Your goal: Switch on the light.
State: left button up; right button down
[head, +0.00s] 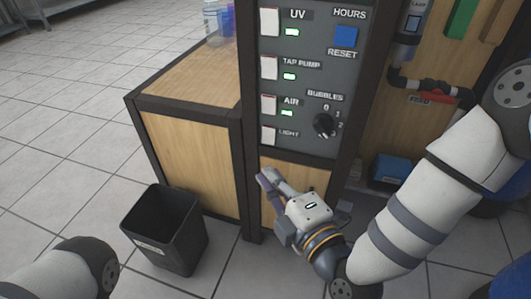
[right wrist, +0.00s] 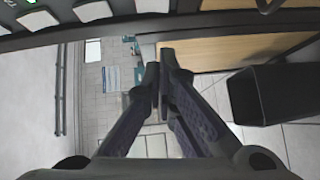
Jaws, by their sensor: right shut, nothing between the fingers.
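The light switch (head: 268,135) is a white rocker at the bottom of the switch column on the dark control panel (head: 300,147), beside the label LIGHT. No green lamp shows beside it. The UV (head: 269,22), TAP PUMP (head: 269,68) and AIR (head: 269,105) switches above it each have a lit green lamp. My right gripper (head: 264,178) is shut and empty, just below the light switch and apart from it in the head view. Its closed fingers also show in the right wrist view (right wrist: 166,75). My left gripper is not in view; only part of my left arm shows.
A black bin (head: 165,228) stands on the tiled floor left of the rack. A wooden cabinet (head: 190,160) adjoins the panel. A black BUBBLES knob (head: 323,125) and blue RESET button (head: 345,36) sit right of the switches. Pipes with a red valve handle (head: 425,98) are farther right.

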aim_at(268, 136)
jog(key=w+b, duration=0.1)
jog(key=w, duration=0.2)
jog(key=w+b, duration=0.1)
jog(key=w, duration=0.1)
jog(key=w+a+f+b, duration=0.1)
jog(key=w, duration=0.2)
jog(key=shift+w, duration=0.35)
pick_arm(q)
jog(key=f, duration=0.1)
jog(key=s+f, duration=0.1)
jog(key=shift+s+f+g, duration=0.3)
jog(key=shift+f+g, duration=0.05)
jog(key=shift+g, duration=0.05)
